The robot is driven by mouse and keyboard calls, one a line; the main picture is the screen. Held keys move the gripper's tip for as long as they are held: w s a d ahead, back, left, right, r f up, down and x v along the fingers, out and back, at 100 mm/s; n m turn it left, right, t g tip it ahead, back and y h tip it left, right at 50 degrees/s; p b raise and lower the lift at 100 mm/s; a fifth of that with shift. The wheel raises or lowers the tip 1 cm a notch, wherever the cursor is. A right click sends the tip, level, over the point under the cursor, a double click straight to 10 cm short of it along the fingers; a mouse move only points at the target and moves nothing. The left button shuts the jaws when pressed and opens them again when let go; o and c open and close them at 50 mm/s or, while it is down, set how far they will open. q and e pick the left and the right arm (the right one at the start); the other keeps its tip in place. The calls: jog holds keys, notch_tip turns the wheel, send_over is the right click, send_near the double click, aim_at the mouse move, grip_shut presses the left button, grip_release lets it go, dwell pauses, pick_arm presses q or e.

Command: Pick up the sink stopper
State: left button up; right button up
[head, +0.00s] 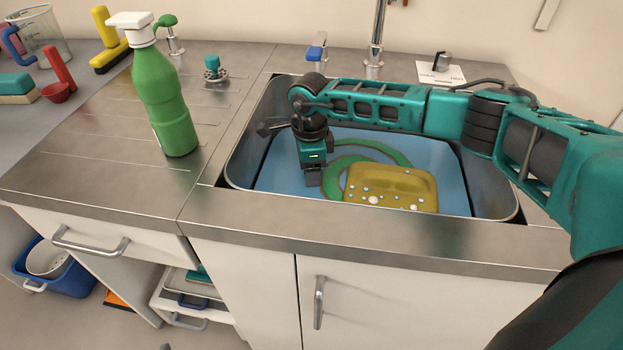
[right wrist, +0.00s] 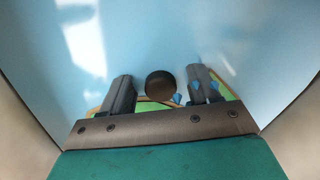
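My right gripper (head: 314,182) reaches down into the sink, pointing at the blue sink bottom left of the yellow sponge-like block. In the right wrist view its two dark fingers (right wrist: 160,95) are apart. A dark round piece (right wrist: 161,85), which looks like the sink stopper, shows between the fingers, with a narrow gap on each side. I cannot tell its height relative to the fingertips. In the head view the gripper hides this piece. My left gripper is not in view.
The yellow block (head: 390,187) with pale and blue dots lies in the sink (head: 232,165) near a green ring (head: 335,165). The sink walls surround the gripper. A green spray bottle (head: 165,100) stands on the counter to the left. A faucet (head: 376,40) rises behind.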

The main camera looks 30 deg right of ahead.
jog(key=c, duration=1)
jog(key=shift+r, duration=0.1)
jog(key=shift+c, duration=0.2)
